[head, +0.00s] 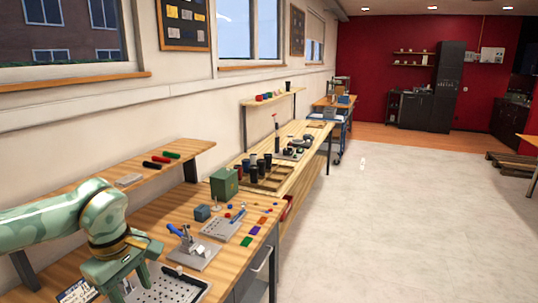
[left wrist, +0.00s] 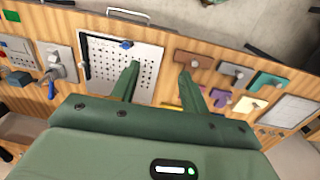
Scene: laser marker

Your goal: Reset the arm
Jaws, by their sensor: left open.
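My left arm comes in from the left in the head view, over the near workbench (head: 165,213). My left gripper (head: 124,284) points down above the bench beside a perforated plate (head: 172,290). In the left wrist view, the gripper (left wrist: 160,72) has its two green fingers spread apart, with nothing between them. There the perforated plate (left wrist: 150,60) lies under and left of the fingers, with a small blue piece (left wrist: 126,44) at its edge. I cannot tell the fingertips' exact height above the bench. My right arm is not seen.
A clamp on a metal base (head: 192,253), a green box (head: 224,183) and a blue-grey cube (head: 202,212) stand on the bench. Coloured pieces (left wrist: 223,100) lie right of the fingers in the wrist view. A raised shelf (head: 150,172) runs along the wall.

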